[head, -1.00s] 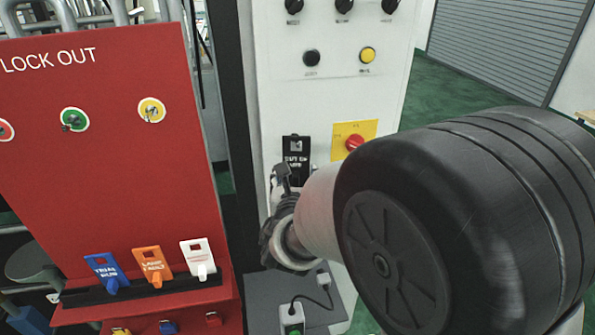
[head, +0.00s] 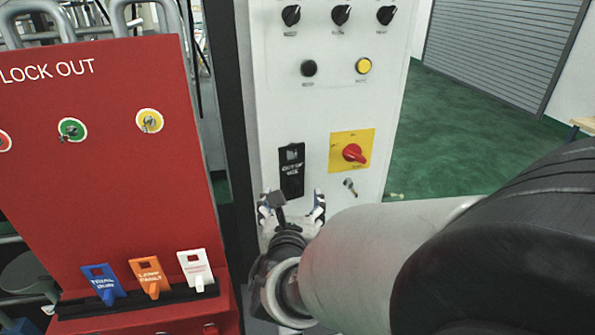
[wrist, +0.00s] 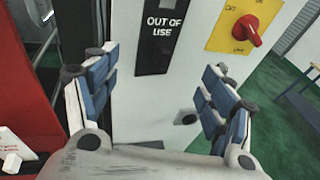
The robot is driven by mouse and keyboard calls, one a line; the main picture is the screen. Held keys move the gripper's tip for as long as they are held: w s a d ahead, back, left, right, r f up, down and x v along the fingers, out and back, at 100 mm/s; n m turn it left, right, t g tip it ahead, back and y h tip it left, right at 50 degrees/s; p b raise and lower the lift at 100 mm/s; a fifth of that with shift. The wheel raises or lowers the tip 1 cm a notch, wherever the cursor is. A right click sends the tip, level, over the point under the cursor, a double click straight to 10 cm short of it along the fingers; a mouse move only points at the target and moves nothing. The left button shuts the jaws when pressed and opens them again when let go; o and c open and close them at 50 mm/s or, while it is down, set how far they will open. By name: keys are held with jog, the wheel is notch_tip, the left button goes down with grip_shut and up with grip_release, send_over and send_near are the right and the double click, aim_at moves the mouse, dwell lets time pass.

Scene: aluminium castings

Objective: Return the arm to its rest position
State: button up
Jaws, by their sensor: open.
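My gripper (head: 291,207) is in front of the lower part of the white control cabinet (head: 283,106). It is open, and nothing shows between its fingers in the wrist view (wrist: 158,95). A black "OUT OF USE" tag (head: 291,171) is on the cabinet just above the gripper; it also shows in the wrist view (wrist: 160,30). A red rotary switch (head: 353,153) on a yellow plate is to the right of the tag, with a key-like metal piece (head: 350,187) below it. My arm fills the lower right of the head view and hides the cabinet's lower part.
A red lock-out board (head: 100,190) stands close on the left, with blue (head: 103,283), orange (head: 150,277) and white (head: 195,268) tags in a black rack. Black knobs are on the cabinet's upper part. Green floor (head: 450,135) is open at the right, before a grey shutter (head: 505,45).

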jog(key=s+d+f+m+g+h+b, duration=0.1)
jog(key=s+d+m+g+h, duration=0.15)
jog(key=s+d+m, duration=0.45)
jog(key=s+d+m+g+h+b, duration=0.1)
jog(key=s+d+m+g+h, duration=0.15)
jog(key=d+m, duration=0.5)
jog(key=s+d+f+m+g+h+b, duration=0.1)
jog(key=s+d+m+g+h, duration=0.25)
jog(key=d, duration=0.65)
jog(key=s+d+f+m+g+y+b, duration=0.1)
jog(key=s+f+m+g+y+b, duration=0.3)
jog(key=s+m, duration=0.6)
jog(key=s+a+f+m+t+y, duration=0.1)
jog(key=s+a+m+y, duration=0.3)
jog(key=a+m, duration=0.3)
jog(key=shift+s+a+f+m+p, duration=0.3)
jog(key=shift+a+m+p, duration=0.15)
jog(key=shift+m, duration=0.15)
jog(key=shift+t, duration=0.25)
